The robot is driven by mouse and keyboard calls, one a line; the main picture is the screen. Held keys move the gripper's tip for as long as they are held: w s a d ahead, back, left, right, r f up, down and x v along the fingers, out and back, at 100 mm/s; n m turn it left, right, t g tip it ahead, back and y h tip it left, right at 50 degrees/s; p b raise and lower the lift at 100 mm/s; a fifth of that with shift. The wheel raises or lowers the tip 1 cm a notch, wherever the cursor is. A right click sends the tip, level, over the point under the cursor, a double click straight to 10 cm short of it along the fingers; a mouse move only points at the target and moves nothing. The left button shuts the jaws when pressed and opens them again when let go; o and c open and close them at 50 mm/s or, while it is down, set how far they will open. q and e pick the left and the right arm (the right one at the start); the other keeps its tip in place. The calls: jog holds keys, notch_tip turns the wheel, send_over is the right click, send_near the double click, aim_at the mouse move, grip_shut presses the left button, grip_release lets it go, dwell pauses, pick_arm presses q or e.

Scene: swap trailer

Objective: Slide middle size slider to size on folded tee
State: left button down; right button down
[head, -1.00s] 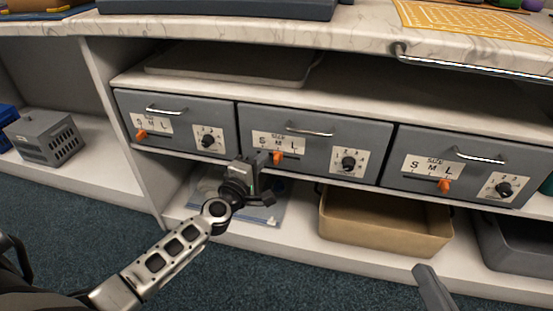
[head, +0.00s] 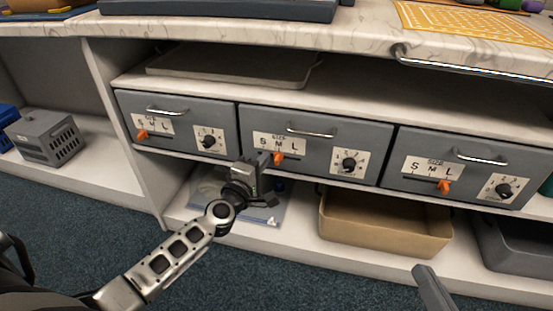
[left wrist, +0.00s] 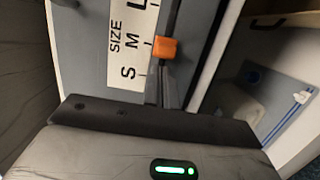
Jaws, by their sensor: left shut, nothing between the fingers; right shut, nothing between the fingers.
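The middle drawer's orange size slider (head: 278,158) stands at about the M mark of its S M L plate (head: 266,143). In the left wrist view the orange slider (left wrist: 165,48) also sits beside M. My left gripper (head: 266,162) is shut and empty, just left of the slider. In the left wrist view its fingertips (left wrist: 164,88) are on the S side of the slider, very close; I cannot tell if they touch it. My right gripper (head: 433,288) shows only in part at the lower right, shut and far from the drawers. I cannot make out a folded tee.
The left drawer (head: 180,136) and right drawer (head: 425,150) have their own orange sliders and dials. A black dial (head: 349,165) is right of the middle slider. Below are a clear bag (head: 262,215) and a tan bin (head: 385,235). The countertop (head: 365,40) overhangs above.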

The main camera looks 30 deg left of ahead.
pick_arm(q)
jog(key=shift+h, duration=0.3)
jog(key=shift+w+d+r+p, duration=0.1)
jog(key=shift+w+d+p, duration=0.1)
jog(key=shift+d, duration=0.5)
jog(key=shift+w+d+r+p, duration=0.1)
jog(key=shift+w+d, duration=0.1)
jog(key=shift+d, duration=0.5)
jog(key=shift+w+d+p, duration=0.15)
jog(key=shift+w+d, duration=0.05)
jog(key=shift+d, duration=0.5)
jog(key=shift+s+a+f, duration=0.1)
jog(key=shift+s+a, duration=0.05)
jog(key=shift+a, duration=0.4)
jog(key=shift+s+a, duration=0.15)
jog(key=shift+a, duration=0.35)
jog(key=p, duration=0.1)
send_near(285, 156)
jog(key=s, duration=0.3)
jog(key=shift+s+d+f, duration=0.15)
